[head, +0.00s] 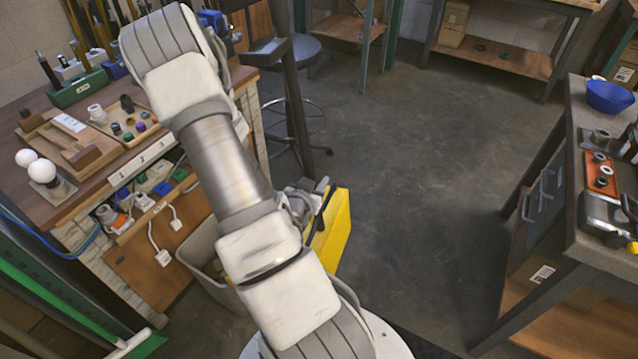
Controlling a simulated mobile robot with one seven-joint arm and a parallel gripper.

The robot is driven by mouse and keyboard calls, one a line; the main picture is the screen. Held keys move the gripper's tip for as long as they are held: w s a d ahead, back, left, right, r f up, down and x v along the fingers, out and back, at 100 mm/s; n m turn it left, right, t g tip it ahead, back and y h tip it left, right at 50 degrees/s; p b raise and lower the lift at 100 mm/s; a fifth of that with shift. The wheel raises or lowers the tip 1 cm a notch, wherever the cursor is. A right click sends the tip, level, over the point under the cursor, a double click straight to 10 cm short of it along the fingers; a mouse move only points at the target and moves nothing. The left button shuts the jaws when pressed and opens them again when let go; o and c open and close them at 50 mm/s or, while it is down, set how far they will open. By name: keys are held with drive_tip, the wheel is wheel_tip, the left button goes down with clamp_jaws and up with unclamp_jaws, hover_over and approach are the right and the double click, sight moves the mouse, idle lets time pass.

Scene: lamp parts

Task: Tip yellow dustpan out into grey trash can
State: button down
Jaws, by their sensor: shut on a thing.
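The yellow dustpan (333,232) shows just right of my arm, tilted steeply with a broad yellow face toward the right. My gripper (318,198) is at its upper left edge and is shut on it; my arm hides part of the grip. The grey trash can (200,243) stands on the floor beside the workbench, mostly behind my arm. Its left rim and part of its inside show. The dustpan is close to the can's right side; I cannot tell whether it is over the opening or what it holds.
A wooden workbench (75,190) with lamp parts, bulbs and tools stands at left. A dark stool (290,50) is behind the can. A grey cart (575,225) with a blue bowl (609,96) stands at right. The middle floor (430,170) is clear.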

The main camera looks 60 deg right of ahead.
drive_tip(key=shift+w+a+r+b, duration=0.15)
drive_tip(key=shift+w+r+b, duration=0.15)
drive_tip(key=shift+w+b, duration=0.3)
drive_tip(key=shift+w+a+r+b, duration=0.15)
drive_tip(key=shift+w+r+b, duration=0.1)
drive_tip(key=shift+w+b, duration=0.3)
drive_tip(key=shift+w+r+n+g+h+b, duration=0.2)
drive_tip(key=shift+w+b, duration=0.2)
drive_tip(key=shift+b, duration=0.6)
drive_tip(key=shift+w+r+n+g+h+b, duration=0.15)
drive_tip(key=shift+w+b, duration=0.25)
drive_tip(key=shift+b, duration=0.6)
